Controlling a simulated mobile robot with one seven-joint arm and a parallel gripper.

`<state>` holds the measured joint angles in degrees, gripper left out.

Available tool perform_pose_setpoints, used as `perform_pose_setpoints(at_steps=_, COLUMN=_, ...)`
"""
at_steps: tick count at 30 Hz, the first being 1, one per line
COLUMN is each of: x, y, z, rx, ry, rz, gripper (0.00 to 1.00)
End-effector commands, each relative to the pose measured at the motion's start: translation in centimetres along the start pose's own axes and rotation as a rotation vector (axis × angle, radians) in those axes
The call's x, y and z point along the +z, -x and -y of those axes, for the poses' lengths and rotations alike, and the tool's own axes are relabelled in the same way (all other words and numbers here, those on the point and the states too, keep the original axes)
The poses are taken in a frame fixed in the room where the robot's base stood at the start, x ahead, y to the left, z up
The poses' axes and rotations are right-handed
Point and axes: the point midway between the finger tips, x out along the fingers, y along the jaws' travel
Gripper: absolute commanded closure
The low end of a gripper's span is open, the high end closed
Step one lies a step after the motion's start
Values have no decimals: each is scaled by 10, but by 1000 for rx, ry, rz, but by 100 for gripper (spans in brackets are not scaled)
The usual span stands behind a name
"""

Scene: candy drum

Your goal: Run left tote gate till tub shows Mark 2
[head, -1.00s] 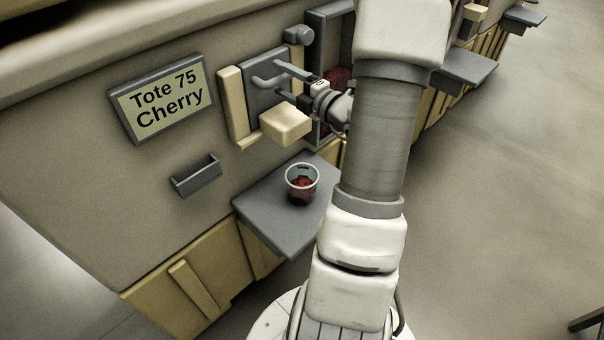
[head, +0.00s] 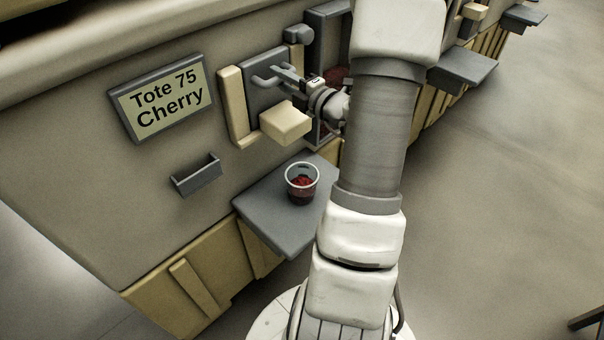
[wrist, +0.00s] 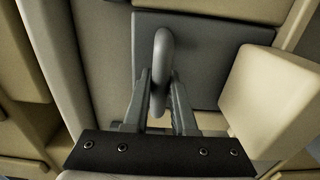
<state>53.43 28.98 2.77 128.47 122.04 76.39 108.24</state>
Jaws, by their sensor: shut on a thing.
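The left tote's gate (head: 262,92) is a grey plate between two cream rails, beside the sign "Tote 75 Cherry" (head: 160,97). My gripper (head: 287,76) is shut on the gate's grey handle (wrist: 160,62); in the wrist view the fingers close around its bar. A cream spout block (head: 285,124) juts out below the gate. The clear tub (head: 301,183) stands upright on the grey shelf (head: 270,222) under it, with red candy in its lower part. A dark patch shows on the tub's back wall; its marks are too small to read.
A small grey holder (head: 196,176) is fixed to the wall left of the shelf. A dark red window (head: 336,76) is partly hidden behind my arm. More grey shelves (head: 468,68) run along the wall at upper right.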

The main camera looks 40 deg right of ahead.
Motion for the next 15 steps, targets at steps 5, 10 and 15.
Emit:
perform_pose_setpoints(at_steps=5, x=0, y=0, z=-1, rx=0, ry=0, rz=0, gripper=100)
perform_pose_setpoints(at_steps=10, x=0, y=0, z=-16, rx=1, ry=0, rz=0, gripper=100)
perform_pose_setpoints(at_steps=15, x=0, y=0, z=-37, rx=3, ry=1, rz=0, gripper=100)
